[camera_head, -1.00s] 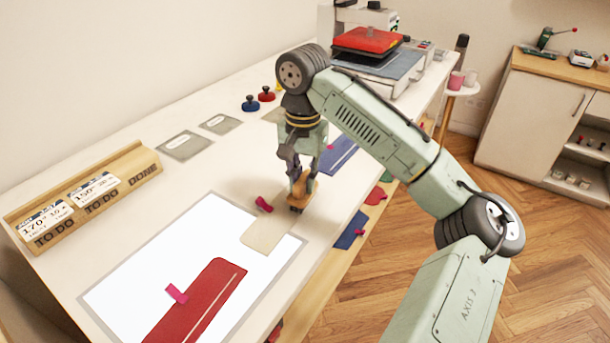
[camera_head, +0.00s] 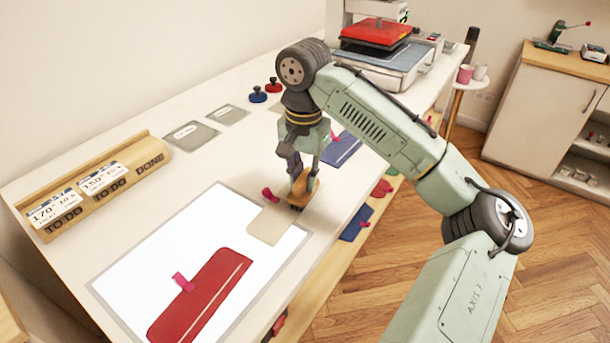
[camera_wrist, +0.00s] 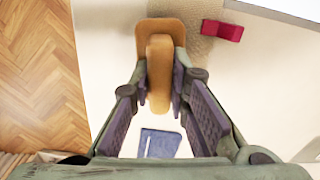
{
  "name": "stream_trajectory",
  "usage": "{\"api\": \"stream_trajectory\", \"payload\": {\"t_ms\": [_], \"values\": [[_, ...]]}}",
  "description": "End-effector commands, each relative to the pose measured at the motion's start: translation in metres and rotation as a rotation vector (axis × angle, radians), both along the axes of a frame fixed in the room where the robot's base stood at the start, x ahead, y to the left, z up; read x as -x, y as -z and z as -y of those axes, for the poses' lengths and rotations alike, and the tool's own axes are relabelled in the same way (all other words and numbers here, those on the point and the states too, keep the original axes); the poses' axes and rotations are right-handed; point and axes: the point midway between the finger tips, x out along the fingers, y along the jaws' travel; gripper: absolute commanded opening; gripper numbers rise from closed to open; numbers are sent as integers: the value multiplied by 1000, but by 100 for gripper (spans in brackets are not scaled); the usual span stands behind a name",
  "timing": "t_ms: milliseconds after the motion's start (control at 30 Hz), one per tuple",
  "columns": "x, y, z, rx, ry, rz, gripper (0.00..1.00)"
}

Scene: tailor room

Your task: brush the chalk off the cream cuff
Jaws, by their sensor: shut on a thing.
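The cream cuff (camera_head: 270,226) lies flat at the upper right end of the white panel on the table. A pink clip (camera_head: 270,194) sits at its far edge. My gripper (camera_head: 300,172) points down, shut on a wooden brush (camera_head: 304,192) with dark bristles, at the cuff's right far corner. In the wrist view, the brush (camera_wrist: 160,62) is between the fingers (camera_wrist: 162,98), its head overlapping the cuff's edge. The cuff (camera_wrist: 200,47) shows beside it, with the clip (camera_wrist: 222,30). I cannot tell if the bristles touch the cloth. No chalk mark is clear.
A red cuff (camera_head: 205,290) with a pink clip lies on the white panel (camera_head: 150,260). A wooden card rack (camera_head: 125,185) stands at left. A blue piece (camera_head: 342,150) lies behind my gripper. A heat press (camera_head: 385,45) stands at the far end.

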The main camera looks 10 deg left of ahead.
Motion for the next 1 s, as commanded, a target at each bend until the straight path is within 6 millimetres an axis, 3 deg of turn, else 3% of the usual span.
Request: {"api": "stream_trajectory", "payload": {"t_ms": [1000], "values": [[29,0,-9,0,0,0,0]]}}
